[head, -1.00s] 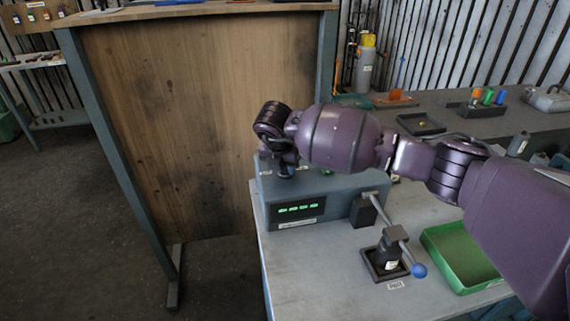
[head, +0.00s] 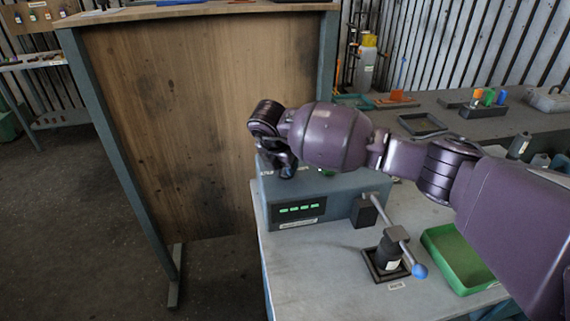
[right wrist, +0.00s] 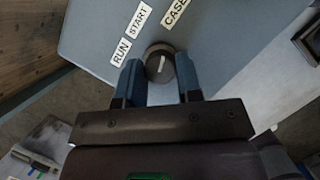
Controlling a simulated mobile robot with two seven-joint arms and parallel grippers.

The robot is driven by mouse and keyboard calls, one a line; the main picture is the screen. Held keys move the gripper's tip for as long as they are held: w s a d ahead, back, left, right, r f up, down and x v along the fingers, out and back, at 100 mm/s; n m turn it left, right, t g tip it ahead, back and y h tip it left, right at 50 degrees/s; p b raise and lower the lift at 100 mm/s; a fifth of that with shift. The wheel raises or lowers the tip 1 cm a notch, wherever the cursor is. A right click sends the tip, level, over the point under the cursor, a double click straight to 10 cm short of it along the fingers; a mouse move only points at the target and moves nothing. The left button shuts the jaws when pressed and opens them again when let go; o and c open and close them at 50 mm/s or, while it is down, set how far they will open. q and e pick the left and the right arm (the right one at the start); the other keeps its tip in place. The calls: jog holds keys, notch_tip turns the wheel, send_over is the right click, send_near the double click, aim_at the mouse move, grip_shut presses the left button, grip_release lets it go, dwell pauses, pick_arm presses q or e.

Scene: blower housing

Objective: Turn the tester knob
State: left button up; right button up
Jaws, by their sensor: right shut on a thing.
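The tester (head: 345,190) is a blue-grey box with a green-lit display on its front, standing on the left end of the grey bench. Its dark round knob (right wrist: 160,62) with a white pointer line shows in the right wrist view, near labels reading RUN, START and CASE. My right gripper (right wrist: 160,78) is shut on the knob, one blue finger on each side of it. In the head view the right gripper (head: 284,163) is over the tester's top left part, and the knob is hidden there. My left gripper is in neither view.
A lever press with a blue ball handle (head: 420,271) stands in front of the tester. A green tray (head: 456,262) lies right of it. A tall wooden panel (head: 200,130) rises close behind and left of the gripper.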

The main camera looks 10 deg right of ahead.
jog(key=o, duration=0.9)
jog(key=shift+s+a+r, duration=0.1)
jog(key=shift+a+r, duration=0.05)
jog(key=shift+r, duration=0.25)
jog(key=v, duration=1)
jog(key=shift+f, duration=0.1)
